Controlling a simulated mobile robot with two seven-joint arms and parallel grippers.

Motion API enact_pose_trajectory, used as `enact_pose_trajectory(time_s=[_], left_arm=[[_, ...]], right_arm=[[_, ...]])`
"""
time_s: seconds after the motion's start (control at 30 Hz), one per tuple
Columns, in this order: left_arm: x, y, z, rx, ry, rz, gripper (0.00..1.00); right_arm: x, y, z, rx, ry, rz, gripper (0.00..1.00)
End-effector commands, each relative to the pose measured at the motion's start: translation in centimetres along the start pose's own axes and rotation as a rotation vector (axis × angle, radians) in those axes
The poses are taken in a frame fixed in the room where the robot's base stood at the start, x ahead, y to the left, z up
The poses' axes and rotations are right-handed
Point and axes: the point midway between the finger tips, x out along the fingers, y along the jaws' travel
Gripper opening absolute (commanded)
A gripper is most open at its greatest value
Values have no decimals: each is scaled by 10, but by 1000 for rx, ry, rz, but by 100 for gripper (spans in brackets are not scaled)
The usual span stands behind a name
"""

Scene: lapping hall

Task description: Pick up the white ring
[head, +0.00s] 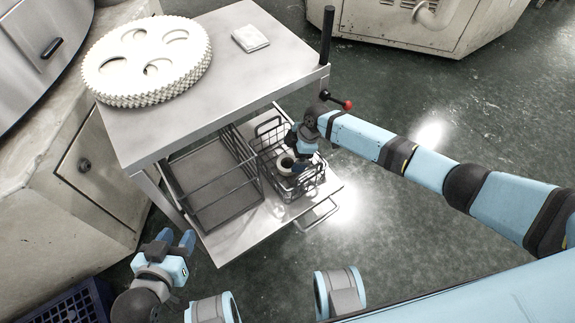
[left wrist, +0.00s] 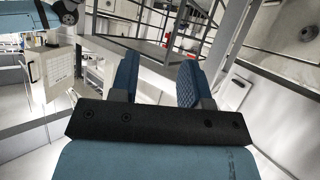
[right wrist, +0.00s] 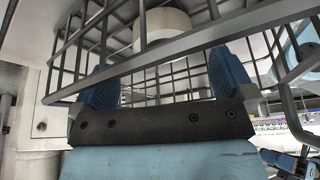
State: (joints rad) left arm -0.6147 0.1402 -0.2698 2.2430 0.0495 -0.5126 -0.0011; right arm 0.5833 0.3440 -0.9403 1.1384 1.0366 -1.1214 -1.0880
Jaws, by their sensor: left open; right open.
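The white ring (head: 286,162) lies in a small wire basket (head: 268,128) on the pulled-out lower shelf of the metal cart. It also shows in the right wrist view (right wrist: 165,22), beyond the fingers, with a basket wire crossing in front of it. My right gripper (head: 294,152) is open and over the basket, close to the ring and partly covering it in the head view. In the right wrist view the space between its fingers (right wrist: 160,72) holds no ring. My left gripper (head: 177,239) is open and empty, left of the shelf's front corner.
A stack of white toothed discs (head: 148,60) and a small white pad (head: 250,38) are on the cart top (head: 225,75). A larger wire rack (head: 215,190) sits left of the basket. A blue crate (head: 75,306) is at lower left. Floor right of the cart is clear.

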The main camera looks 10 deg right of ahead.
Motion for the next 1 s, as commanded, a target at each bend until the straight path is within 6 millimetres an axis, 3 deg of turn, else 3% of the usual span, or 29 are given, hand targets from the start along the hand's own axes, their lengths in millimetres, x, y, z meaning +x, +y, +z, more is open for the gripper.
enact_pose_trajectory(time_s=[0.23, 0.47, 0.5, 0.73, 1.0], left_arm=[[2, 0, -1, -6, 26, 6, 43], [1, 2, -7, -3, 42, 12, 43], [1, 2, -7, -3, 42, 12, 43], [2, 2, -5, -2, 39, 12, 43], [2, 2, -5, -2, 38, 12, 43]], right_arm=[[39, -4, -3, 1, 0, -2, 100], [41, -4, -3, 0, 0, -1, 100], [41, -4, -3, 0, 0, -1, 98], [41, -4, -3, 0, 0, -1, 45], [40, -4, -4, 0, 1, 0, 43]])
